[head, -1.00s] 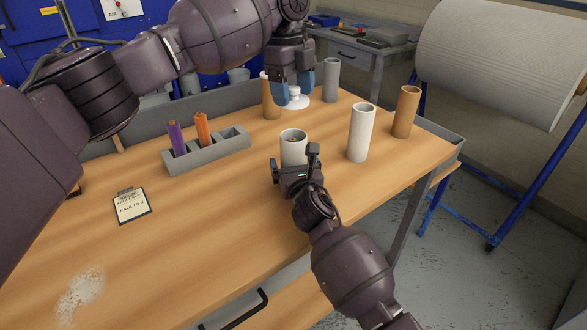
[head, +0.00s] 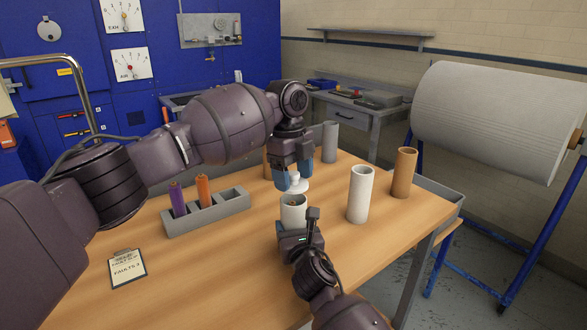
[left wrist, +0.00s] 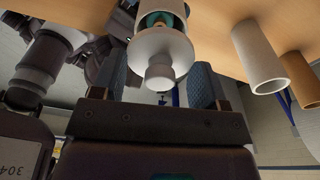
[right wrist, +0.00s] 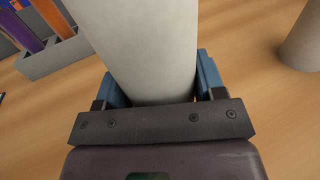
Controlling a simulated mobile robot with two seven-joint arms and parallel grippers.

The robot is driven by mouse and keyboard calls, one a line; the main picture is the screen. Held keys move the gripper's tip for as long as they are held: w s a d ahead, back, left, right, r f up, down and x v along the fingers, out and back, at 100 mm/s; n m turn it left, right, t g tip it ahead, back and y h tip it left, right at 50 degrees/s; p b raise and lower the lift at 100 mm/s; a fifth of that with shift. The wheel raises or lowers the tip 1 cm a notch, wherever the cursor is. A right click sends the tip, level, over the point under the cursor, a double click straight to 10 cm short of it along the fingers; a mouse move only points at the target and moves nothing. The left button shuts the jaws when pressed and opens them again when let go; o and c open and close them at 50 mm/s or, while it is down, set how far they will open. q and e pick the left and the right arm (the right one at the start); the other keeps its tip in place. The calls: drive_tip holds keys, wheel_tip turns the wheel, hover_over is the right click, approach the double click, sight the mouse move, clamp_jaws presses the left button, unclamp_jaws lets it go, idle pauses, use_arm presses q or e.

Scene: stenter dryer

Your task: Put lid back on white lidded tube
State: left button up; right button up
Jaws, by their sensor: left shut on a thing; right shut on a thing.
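The white lid (head: 298,187) has a round knob and hangs from my left gripper (head: 293,178), just above and slightly behind the tube's mouth. In the left wrist view the lid (left wrist: 162,48) covers part of the mouth, and something teal shows inside the tube. The lid looks apart from the rim, but the exact gap is hard to tell.
A taller white tube (head: 360,194) and a brown tube (head: 403,173) stand to the right. A grey tube (head: 329,142) stands behind. A grey rack (head: 232,205) with purple and orange tubes and a clipboard (head: 122,269) lie to the left.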

sight(294, 188)
use_arm(q)
drive_tip(key=shift+f, duration=0.25)
idle(0.3)
drive_tip(key=shift+f, duration=0.8)
drive_tip(key=shift+f, duration=0.65)
use_arm(e)
drive_tip(key=shift+f, duration=0.1)
use_arm(q)
drive_tip(key=o, duration=1)
drive_tip(key=shift+c, duration=0.2)
wheel_tip(294, 188, up, 12)
drive_tip(key=a, duration=0.1)
drive_tip(key=shift+w, duration=0.4)
